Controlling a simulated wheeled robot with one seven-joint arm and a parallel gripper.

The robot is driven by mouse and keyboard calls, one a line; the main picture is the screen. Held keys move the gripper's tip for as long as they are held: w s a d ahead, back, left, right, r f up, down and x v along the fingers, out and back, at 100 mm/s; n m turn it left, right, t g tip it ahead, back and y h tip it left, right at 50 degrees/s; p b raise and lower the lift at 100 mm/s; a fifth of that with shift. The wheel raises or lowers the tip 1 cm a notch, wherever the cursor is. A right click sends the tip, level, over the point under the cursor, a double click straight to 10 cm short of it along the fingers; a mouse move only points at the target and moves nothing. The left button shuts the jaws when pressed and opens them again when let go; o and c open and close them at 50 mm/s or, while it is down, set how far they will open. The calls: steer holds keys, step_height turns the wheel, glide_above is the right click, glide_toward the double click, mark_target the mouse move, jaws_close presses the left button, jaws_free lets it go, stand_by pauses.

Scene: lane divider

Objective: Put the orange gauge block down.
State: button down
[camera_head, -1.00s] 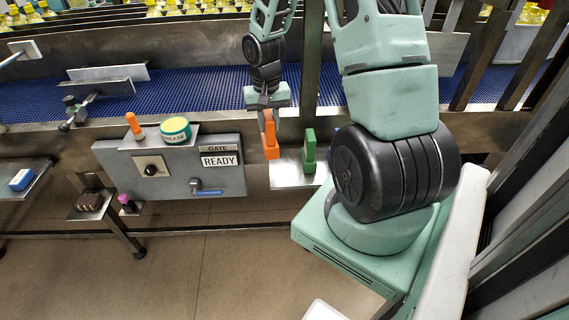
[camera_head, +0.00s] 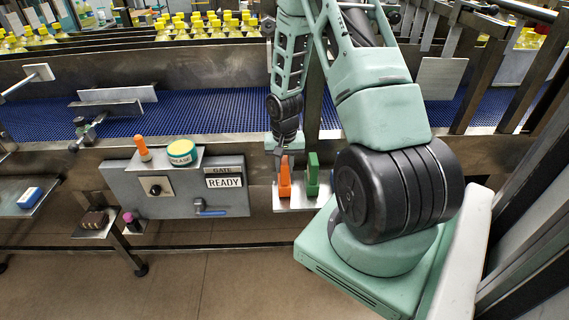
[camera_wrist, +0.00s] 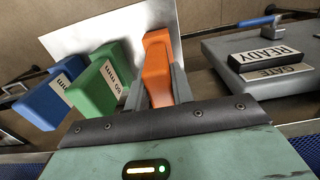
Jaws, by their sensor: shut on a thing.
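The orange gauge block (camera_head: 285,180) stands upright over the left part of a small metal shelf (camera_head: 293,207). In the wrist view the orange block (camera_wrist: 157,68) sits between the two fingers of my gripper (camera_wrist: 160,90), which is shut on it. In the head view my gripper (camera_head: 281,158) points down at the block's top. The block's base appears at the shelf surface; I cannot tell for certain whether it touches. A green gauge block (camera_head: 312,172) stands just to the right of the orange one, with a gap between them.
A blue block (camera_wrist: 50,100) stands beyond the green one in the wrist view. The grey control box (camera_head: 180,187) with a READY sign (camera_head: 224,182) and blue-handled lever (camera_head: 209,209) is left of the shelf. The blue conveyor (camera_head: 200,112) runs behind.

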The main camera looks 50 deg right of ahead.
steer(key=shift+f, duration=0.15)
steer(key=c, duration=1.2)
jaws_free()
